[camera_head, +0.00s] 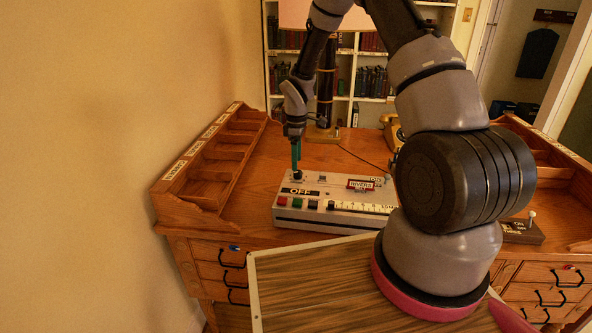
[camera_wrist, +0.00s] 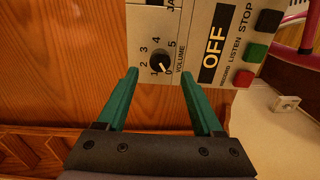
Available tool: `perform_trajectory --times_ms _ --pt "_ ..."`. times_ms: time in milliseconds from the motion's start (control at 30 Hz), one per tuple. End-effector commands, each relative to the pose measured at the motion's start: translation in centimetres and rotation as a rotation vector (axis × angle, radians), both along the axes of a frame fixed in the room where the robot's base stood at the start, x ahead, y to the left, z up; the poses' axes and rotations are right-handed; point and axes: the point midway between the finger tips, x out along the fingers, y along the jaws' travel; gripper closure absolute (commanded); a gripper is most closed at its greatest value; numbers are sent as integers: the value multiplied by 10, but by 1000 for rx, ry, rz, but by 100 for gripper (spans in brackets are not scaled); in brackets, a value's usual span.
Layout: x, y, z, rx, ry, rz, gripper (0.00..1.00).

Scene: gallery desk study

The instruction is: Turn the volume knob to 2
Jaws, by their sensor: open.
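The volume knob (camera_wrist: 163,64) is a small dark round knob on the light face of a desk device, with the numbers 0 to 5 around it and VOLUME printed beside it. Its exact setting is too small to read surely. My gripper (camera_wrist: 160,76) is open, its two green fingers apart on either side of the knob's line in the wrist view, with nothing between them. In the head view my gripper (camera_head: 297,167) points down over the device's back left corner, where the knob (camera_head: 297,176) is partly hidden by the fingertips. Contact cannot be told.
The device (camera_head: 283,216) stands on the wooden desk (camera_head: 250,190), with an OFF label (camera_wrist: 213,46) and coloured buttons, red (camera_wrist: 244,78), green (camera_wrist: 256,53) and black (camera_wrist: 270,22). A pigeonhole rack (camera_head: 190,180) is at left. A black and brass post (camera_head: 326,95) stands behind.

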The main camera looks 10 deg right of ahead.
Motion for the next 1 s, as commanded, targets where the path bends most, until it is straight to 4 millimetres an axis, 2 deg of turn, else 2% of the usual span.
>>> perform_trajectory --times_ms 100,300,633,667,800,833,1000 --pt "-1 0 -21 -1 3 -2 32" --pt "0 0 -40 -1 0 0 32" --pt "0 0 -44 0 -1 -1 32" --pt "0 0 -44 0 -1 -1 40" --pt "0 0 -43 0 -1 -1 93" --pt "0 0 -43 0 -1 -2 100" --pt "0 0 -43 0 -1 -5 100"
